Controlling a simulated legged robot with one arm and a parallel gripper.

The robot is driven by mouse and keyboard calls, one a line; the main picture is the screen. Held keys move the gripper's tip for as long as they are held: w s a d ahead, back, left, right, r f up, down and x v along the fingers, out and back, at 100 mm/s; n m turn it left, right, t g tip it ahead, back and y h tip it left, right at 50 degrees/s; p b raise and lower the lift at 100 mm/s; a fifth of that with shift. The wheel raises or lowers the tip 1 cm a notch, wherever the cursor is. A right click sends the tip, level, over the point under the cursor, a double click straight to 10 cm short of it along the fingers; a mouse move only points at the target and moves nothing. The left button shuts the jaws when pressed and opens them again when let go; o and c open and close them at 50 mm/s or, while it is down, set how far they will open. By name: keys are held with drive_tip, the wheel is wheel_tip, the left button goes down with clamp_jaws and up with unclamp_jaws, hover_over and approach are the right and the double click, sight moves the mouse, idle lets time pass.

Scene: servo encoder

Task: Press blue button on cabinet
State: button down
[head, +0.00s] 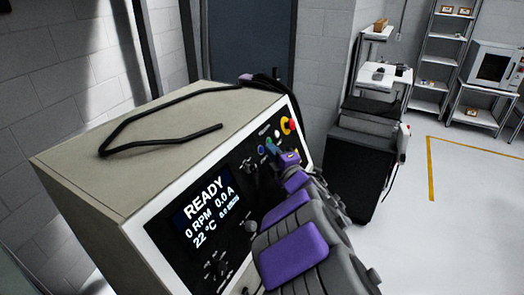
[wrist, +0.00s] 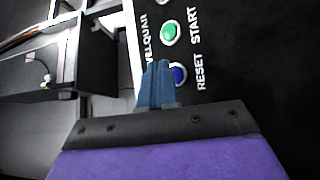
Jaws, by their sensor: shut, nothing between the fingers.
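The cabinet (head: 110,170) is a beige box with a white-framed black front panel, in the middle left of the head view. The blue button (wrist: 179,74) shows in the wrist view beside the word RESET, partly hidden by my fingertips. In the head view the blue button (head: 261,150) is a small dot on the panel. My gripper (wrist: 159,70) is shut and empty, its blue-grey fingertips just left of the blue button in the picture. Whether they touch it cannot be told. In the head view my gripper (head: 270,147) is close to the panel's button row.
A green button (wrist: 170,32) labelled START is beside the blue one. A red emergency knob (head: 289,125) is at the panel's far end. A display (head: 207,210) reads READY. A black cable (head: 160,105) lies on top. A dark cart (head: 355,165) stands behind, right.

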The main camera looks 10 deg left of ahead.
drive_tip(key=shift+d+r, duration=0.1)
drive_tip(key=d, duration=0.1)
drive_tip(key=s+d+r+p, duration=0.1)
drive_tip(key=d, duration=0.1)
drive_tip(key=s+d+r+p, duration=0.1)
drive_tip(key=d, duration=0.1)
drive_tip(key=shift+r, duration=0.25)
idle(0.3)
idle(0.4)
